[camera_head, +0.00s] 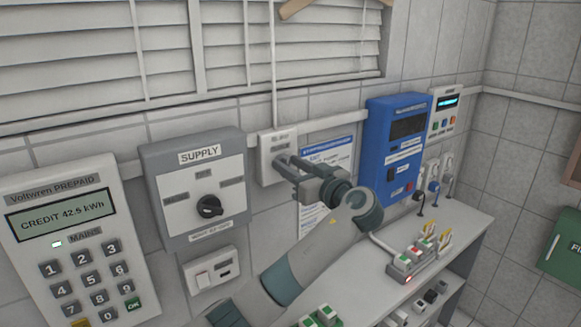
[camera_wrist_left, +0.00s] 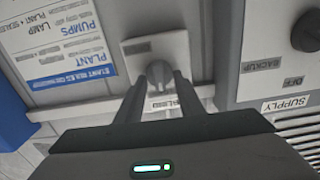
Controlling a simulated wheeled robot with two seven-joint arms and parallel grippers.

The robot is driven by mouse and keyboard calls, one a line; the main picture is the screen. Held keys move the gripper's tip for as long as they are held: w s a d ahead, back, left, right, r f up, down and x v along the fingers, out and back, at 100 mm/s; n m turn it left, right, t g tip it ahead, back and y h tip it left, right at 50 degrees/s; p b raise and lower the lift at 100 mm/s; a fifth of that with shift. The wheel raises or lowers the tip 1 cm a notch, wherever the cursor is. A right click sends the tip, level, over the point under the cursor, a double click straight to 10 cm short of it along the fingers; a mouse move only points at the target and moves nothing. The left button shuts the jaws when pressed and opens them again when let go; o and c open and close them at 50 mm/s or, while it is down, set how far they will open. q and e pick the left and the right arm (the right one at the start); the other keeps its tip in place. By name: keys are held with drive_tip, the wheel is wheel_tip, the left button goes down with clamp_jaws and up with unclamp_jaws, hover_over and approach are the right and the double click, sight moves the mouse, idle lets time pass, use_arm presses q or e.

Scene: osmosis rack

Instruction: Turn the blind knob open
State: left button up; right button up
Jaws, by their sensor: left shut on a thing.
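The blind control is a small pale plate (camera_head: 268,148) on the wall under the window, with a white conduit running up from it. Its knob (camera_wrist_left: 158,70) sits between my left fingertips in the left wrist view; in the head view the fingers mostly hide it. My left gripper (camera_head: 284,163) is shut on this knob, its fingers pointing at the wall; it also shows in the left wrist view (camera_wrist_left: 159,76). The blind (camera_head: 260,50) hangs across the window above, its slats appearing as wide overlapping bands. The knob's exact angle is hard to tell. My right gripper is not in view.
A grey supply box (camera_head: 170,190) with a black knob (camera_head: 210,206) is left of the plate. A notice (camera_head: 325,150) and a blue box (camera_head: 382,150) are to the right. A white bench (camera_head: 470,222) with small coloured-button units stands below.

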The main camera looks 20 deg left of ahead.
use_arm(q)
drive_tip(key=shift+d+f+m+b, duration=0.1)
drive_tip(key=shift+f+m+b, duration=0.05)
drive_tip(key=shift+m+b, duration=0.8)
drive_tip(key=shift+w+m, duration=0.1)
drive_tip(key=shift+m, duration=0.75)
drive_tip(key=m, duration=0.2)
drive_tip(key=shift+m+b, duration=0.3)
drive_tip(key=m, duration=0.2)
drive_tip(key=shift+w+d+m, duration=0.1)
drive_tip(key=shift+m, duration=0.3)
drive_tip(key=shift+f+m+p, duration=0.15)
drive_tip(key=shift+m+p, duration=1.05)
drive_tip(key=shift+m, duration=1.75)
drive_tip(key=shift+f+m+p, duration=0.2)
drive_tip(key=shift+m+p, duration=1.05)
drive_tip(key=shift+m, duration=1.65)
drive_tip(key=shift+f+m+p, duration=0.15)
drive_tip(key=shift+m+p, duration=1.05)
drive_tip(key=shift+m, duration=1.75)
